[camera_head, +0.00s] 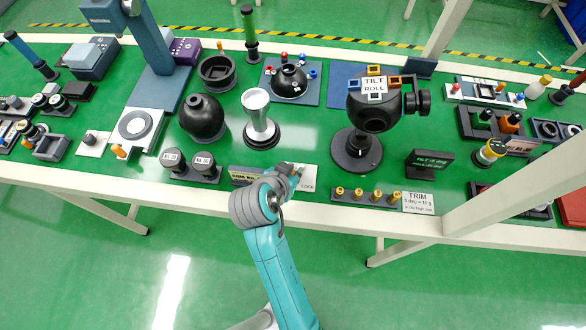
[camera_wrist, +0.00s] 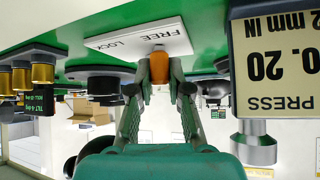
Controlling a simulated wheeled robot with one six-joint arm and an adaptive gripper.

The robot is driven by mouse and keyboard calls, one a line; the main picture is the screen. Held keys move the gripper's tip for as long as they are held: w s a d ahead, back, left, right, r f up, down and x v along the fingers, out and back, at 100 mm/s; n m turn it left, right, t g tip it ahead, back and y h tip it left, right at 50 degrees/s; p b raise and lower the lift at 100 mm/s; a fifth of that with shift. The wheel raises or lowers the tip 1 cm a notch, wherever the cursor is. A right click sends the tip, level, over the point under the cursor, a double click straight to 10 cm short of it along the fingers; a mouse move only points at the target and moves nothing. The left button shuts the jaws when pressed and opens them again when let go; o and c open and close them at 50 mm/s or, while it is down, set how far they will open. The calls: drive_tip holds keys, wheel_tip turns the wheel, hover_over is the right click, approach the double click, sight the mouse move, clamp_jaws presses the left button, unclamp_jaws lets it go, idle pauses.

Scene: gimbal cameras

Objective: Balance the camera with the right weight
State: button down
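The black ball-shaped camera (camera_head: 378,112) stands on a round black base, with a "TILT ROLL" label and coloured sockets on top. A dark tilt display (camera_head: 432,161) with green text stands at its right; its number is too small to read surely. Several brass-coloured weights (camera_head: 358,194) stand in a dark rack beside the "TRIM" card (camera_head: 418,202). My gripper (camera_head: 296,170) is at the white FREE/LOCK plate (camera_head: 308,182). In the wrist view, which is upside down, my gripper's fingers (camera_wrist: 160,78) flank the orange knob (camera_wrist: 159,68) on that plate and appear to touch both sides.
A "0.20" press block (camera_wrist: 278,68) stands close beside my gripper. A silver hourglass-shaped stand (camera_head: 259,120) and a black bowl-shaped mount (camera_head: 290,82) are behind. The green tabletop (camera_head: 318,135) is bare between stand and camera.

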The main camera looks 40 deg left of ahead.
sight(306, 179)
drive_tip(key=shift+d, duration=0.1)
idle(0.3)
drive_tip(key=n+y, duration=0.1)
drive_tip(key=d+n+g+y, duration=0.1)
drive_tip(key=n, duration=0.1)
drive_tip(key=shift+w, duration=0.1)
drive_tip(key=n+y, duration=0.1)
drive_tip(key=n+g+y, duration=0.1)
drive_tip(key=shift+w+d+n, duration=0.2)
drive_tip(key=shift+d+n, duration=0.15)
drive_tip(key=shift+n, duration=0.05)
drive_tip(key=n+g+y, duration=0.1)
drive_tip(key=n, duration=0.1)
drive_tip(key=n+g, duration=0.1)
drive_tip(key=n, duration=0.1)
drive_tip(key=w+d+n+g+y, duration=0.1)
drive_tip(key=n+g, duration=0.1)
drive_tip(key=shift+w+y, duration=0.1)
drive_tip(key=shift+y, duration=0.2)
drive_tip(key=c, duration=1.1)
unclamp_jaws()
